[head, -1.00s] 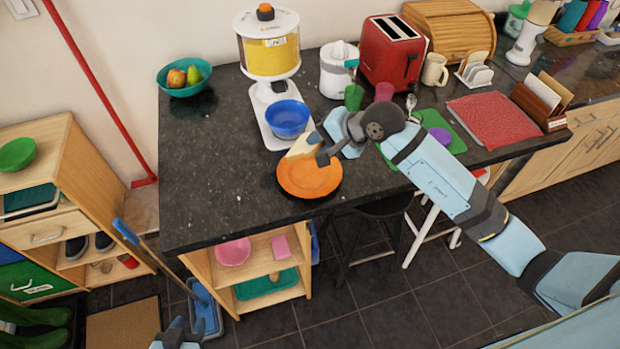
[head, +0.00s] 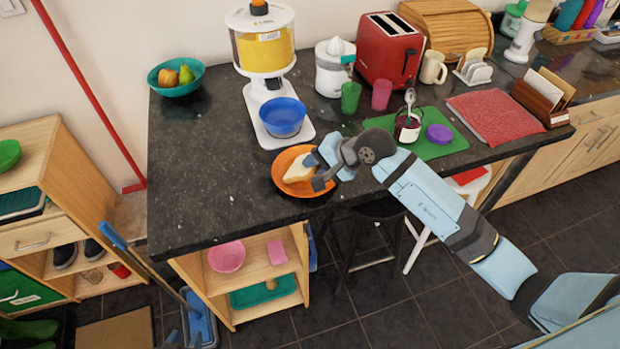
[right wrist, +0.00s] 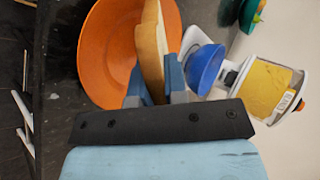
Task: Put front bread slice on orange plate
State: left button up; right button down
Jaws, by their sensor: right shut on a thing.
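The bread slice (head: 296,174) is over the orange plate (head: 283,188), near the table's front edge. My right gripper (head: 315,172) is shut on the slice's right side. In the right wrist view, the slice (right wrist: 149,42) stands edge-on between the fingers (right wrist: 153,85), with the orange plate (right wrist: 100,45) behind it. I cannot tell whether the slice touches the plate.
A blue bowl (head: 283,117) sits on the white dispenser (head: 264,60) behind the plate. A green board (head: 440,148) with a jar (head: 407,127) and a purple lid-like disc (head: 439,134) lies to the right. The dark counter (head: 205,165) left of the plate is clear.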

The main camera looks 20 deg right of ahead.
jog(key=c, duration=1.3)
grip_release()
jog(key=shift+r, duration=0.1)
jog(key=p+v, duration=0.1)
jog(key=v, duration=0.7)
jog(key=shift+p, duration=0.35)
jog(key=r+p, duration=0.1)
jog(key=r, duration=0.1)
jog(key=s+d+r, duration=0.1)
jog(key=r, duration=0.2)
jog(key=r+p, duration=0.1)
jog(key=r, duration=0.1)
jog(key=shift+s+d+r+p, duration=0.3)
jog(key=shift+d+r+p, duration=0.05)
jog(key=shift+r, duration=0.05)
